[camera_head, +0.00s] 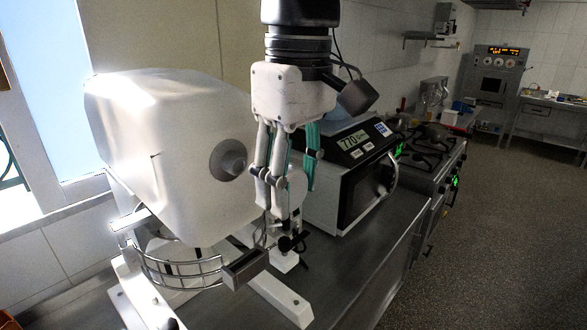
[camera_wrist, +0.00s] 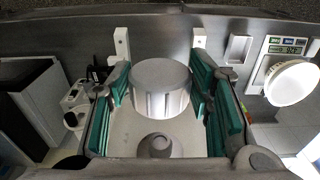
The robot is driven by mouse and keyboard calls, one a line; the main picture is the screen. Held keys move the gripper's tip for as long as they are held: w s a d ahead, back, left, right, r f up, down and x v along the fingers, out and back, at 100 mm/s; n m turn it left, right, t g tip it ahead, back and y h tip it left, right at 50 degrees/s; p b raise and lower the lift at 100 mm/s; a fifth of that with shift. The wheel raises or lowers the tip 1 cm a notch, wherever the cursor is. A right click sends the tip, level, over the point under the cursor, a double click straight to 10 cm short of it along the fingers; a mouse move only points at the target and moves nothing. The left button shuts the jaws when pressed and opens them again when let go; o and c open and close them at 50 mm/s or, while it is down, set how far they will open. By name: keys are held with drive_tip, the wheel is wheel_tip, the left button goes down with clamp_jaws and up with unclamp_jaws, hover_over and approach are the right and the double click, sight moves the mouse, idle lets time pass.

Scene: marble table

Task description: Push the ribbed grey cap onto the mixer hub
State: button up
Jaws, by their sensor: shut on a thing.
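The white mixer (camera_head: 165,150) stands on the left of the counter in the head view. Its round grey hub (camera_head: 230,161) sticks out of the side facing right. My gripper (camera_head: 277,205) hangs downward just to the right of the hub. Its teal pads are shut on the ribbed grey cap (camera_wrist: 160,88), which sits between them in the wrist view. In the head view the cap (camera_head: 297,183) is partly hidden by the finger links. The cap looks apart from the hub there, with the fingers close to the hub. The exact gap cannot be told.
A wire guard (camera_head: 180,270) is below the mixer head. A box with a lit display (camera_head: 352,141) stands behind my gripper. The metal counter (camera_head: 345,275) is clear at the front right. A stove (camera_head: 430,150) is farther back.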

sight(243, 158)
drive_tip(key=shift+r+p, duration=0.15)
drive_tip(key=shift+p, duration=0.15)
drive_tip(key=shift+w+a, duration=0.75)
drive_tip(key=shift+a, duration=0.1)
drive_tip(key=shift+w+a, duration=1.1)
drive_tip(key=shift+a, duration=0.2)
drive_tip(key=shift+w+a, duration=1.25)
drive_tip(key=shift+a, duration=0.1)
idle(1.0)
drive_tip(key=o, duration=1.1)
drive_tip(key=shift+c, duration=0.2)
wheel_tip(243, 158, up, 12)
drive_tip(key=shift+s+d, duration=0.2)
